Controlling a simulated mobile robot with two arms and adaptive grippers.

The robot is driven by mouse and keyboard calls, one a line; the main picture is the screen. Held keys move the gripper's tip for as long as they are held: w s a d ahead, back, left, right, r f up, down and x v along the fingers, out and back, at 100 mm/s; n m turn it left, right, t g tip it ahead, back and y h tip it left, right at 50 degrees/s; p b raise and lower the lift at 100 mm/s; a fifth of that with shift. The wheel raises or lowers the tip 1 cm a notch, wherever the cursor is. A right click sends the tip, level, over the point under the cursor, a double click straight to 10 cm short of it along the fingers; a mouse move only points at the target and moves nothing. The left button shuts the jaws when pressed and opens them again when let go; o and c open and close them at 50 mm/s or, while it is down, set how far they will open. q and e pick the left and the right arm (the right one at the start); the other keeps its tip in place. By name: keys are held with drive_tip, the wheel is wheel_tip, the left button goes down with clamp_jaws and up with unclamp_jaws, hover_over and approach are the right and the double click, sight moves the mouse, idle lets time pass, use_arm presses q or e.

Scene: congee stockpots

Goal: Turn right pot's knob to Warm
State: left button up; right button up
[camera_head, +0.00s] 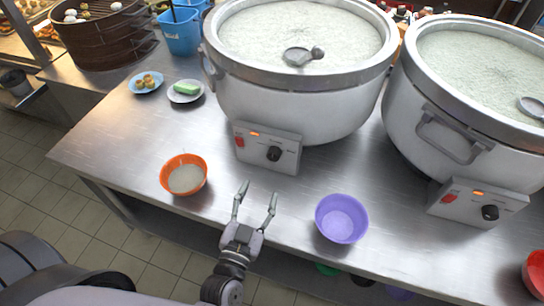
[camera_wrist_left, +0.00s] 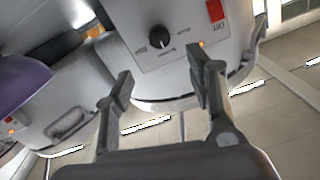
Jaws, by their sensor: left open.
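The right pot (camera_head: 480,85) is a large silver stockpot of white congee. Its front panel (camera_head: 462,202) has a red switch, a lit orange lamp and a black knob (camera_head: 490,212); the knob's setting is too small to read. My left gripper (camera_head: 258,192) is open and empty, below the left pot's panel and well left of the right pot's knob. In the left wrist view, my open fingers (camera_wrist_left: 160,78) point toward the left pot's panel and its black knob (camera_wrist_left: 160,37), without touching them. The right pot (camera_wrist_left: 70,115) shows partly at the left there.
The left pot (camera_head: 300,90) stands on the steel counter (camera_head: 110,130). A purple bowl (camera_head: 342,218) sits between my left gripper and the right panel. An orange bowl (camera_head: 184,174) is to the left, and a red bowl (camera_head: 535,275) is at the right edge.

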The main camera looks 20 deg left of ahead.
use_arm(q)
approach(273, 157)
drive_tip(key=w, duration=0.2)
drive_tip(key=w+p, duration=0.1)
drive_tip(key=w, duration=0.5)
drive_tip(key=shift+w+a, duration=0.1)
drive_tip(key=shift+w, duration=0.15)
drive_tip(key=shift+w+f, duration=0.1)
drive_tip(key=shift+w, duration=0.25)
drive_tip(key=shift+c, duration=0.7)
drive_tip(key=c, duration=1)
drive_tip(key=shift+c, duration=0.2)
use_arm(e)
drive_tip(key=shift+w+a+r, duration=0.1)
drive_tip(key=shift+w+r, duration=0.2)
drive_tip(key=shift+r, duration=0.6)
